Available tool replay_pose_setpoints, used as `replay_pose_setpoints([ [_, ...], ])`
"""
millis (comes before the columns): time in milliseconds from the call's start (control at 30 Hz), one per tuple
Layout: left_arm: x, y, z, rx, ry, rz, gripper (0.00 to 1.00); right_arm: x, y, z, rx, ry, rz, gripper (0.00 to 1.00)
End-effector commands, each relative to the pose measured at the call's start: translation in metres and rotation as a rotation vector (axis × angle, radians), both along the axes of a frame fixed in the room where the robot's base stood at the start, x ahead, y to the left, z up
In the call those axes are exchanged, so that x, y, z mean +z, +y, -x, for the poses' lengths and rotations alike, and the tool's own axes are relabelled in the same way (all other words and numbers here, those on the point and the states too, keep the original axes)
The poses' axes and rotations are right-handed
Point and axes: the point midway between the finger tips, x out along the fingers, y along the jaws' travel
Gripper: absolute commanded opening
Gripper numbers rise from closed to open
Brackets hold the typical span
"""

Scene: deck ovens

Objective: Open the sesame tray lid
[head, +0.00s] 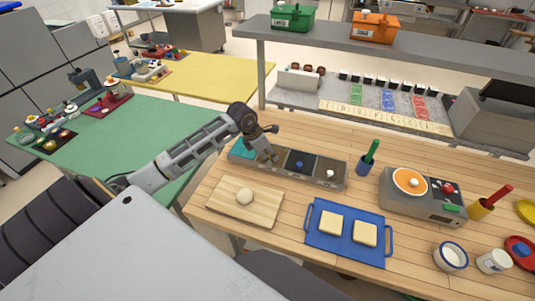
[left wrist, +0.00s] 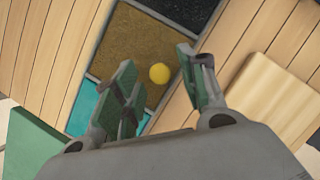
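A grey topping holder (head: 311,181) with a row of compartments stands on the wooden table. In the left wrist view, a brown speckled lid (left wrist: 126,45) with a yellow round knob (left wrist: 160,73) lies between a teal section (left wrist: 88,108) and a black one (left wrist: 186,9); I take it for the sesame tray lid, and it looks closed. My left gripper (head: 268,157) is over this lid and hides much of it in the head view. In the left wrist view its fingers (left wrist: 160,78) are apart, one on each side of the knob; contact cannot be told. My right gripper is out of view.
A green-handled tool stands in a blue cup (head: 366,165) beside the holder. A grey shelf (head: 400,52) rises behind.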

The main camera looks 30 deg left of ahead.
Motion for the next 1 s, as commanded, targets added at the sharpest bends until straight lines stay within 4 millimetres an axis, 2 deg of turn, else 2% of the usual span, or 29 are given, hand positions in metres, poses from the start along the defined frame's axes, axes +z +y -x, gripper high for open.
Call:
replay_pose_setpoints([
  [33, 0.0000, 0.0000, 0.0000, 0.000, 0.000, 0.000, 0.34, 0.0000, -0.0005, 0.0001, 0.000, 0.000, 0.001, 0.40],
  [300, 0.0001, 0.0001, 0.0001, 0.000, 0.000, 0.000, 0.00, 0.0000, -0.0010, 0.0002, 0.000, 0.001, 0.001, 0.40],
  [1000, 0.0054, 0.0011, -0.0026, 0.001, -0.003, -0.001, 0.00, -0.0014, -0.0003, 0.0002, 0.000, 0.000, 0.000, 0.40],
])
